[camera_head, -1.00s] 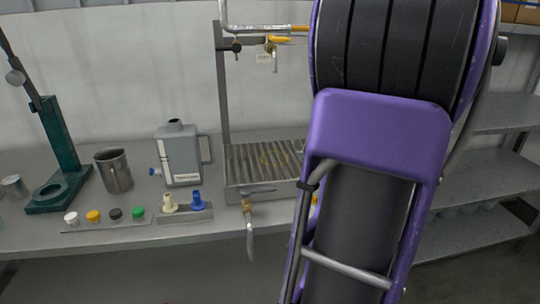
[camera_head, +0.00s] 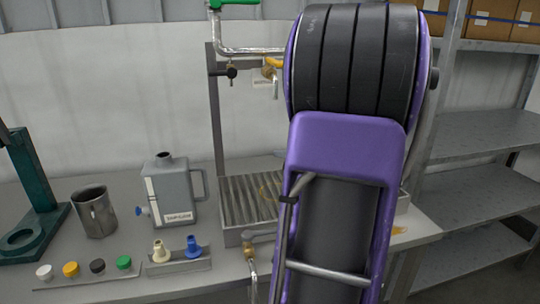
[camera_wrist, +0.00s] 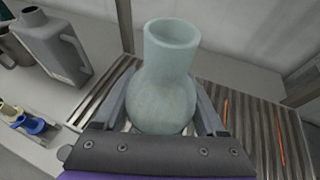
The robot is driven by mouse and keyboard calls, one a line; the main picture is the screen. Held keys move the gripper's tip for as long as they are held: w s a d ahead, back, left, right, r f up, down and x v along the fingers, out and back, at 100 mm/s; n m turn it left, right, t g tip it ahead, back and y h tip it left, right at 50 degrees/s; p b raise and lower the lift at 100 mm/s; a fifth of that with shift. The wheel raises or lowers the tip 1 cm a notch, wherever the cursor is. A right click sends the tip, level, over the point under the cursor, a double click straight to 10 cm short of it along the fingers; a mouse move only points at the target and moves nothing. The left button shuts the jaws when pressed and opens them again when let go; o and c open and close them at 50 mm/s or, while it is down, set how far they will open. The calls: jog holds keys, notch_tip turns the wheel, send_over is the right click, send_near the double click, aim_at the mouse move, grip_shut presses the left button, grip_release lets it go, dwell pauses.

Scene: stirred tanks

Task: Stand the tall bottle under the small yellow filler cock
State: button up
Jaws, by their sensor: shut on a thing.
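In the wrist view my gripper (camera_wrist: 163,122) is shut on a pale blue-green bottle (camera_wrist: 168,75) with a round body and a wide open neck. The bottle is upright between the two fingers, over the ribbed drip tray (camera_wrist: 243,130); I cannot tell whether its base touches the tray. In the head view my purple arm hides the gripper and the bottle. The drip tray (camera_head: 245,238) shows left of my arm. A small yellow filler cock (camera_head: 271,68) hangs from the pipe above the tray, partly beside my arm, with a label near it.
A grey can (camera_head: 175,197), a metal mug (camera_head: 93,212) and a green stand (camera_head: 32,185) stand left of the tray. Coloured caps (camera_head: 97,266) and two small funnels (camera_head: 193,246) line the front. A tap (camera_head: 249,252) juts from the tray's front. Shelves (camera_head: 480,195) stand at right.

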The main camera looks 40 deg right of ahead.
jog(key=r+x, duration=0.1)
jog(key=x, duration=1)
jog(key=shift+w, duration=0.4)
jog(key=shift+f, duration=0.15)
jog(key=shift+f+b, duration=0.2)
jog(key=shift+b, duration=0.15)
jog(key=o, duration=1.3)
jog(key=shift+r, duration=0.1)
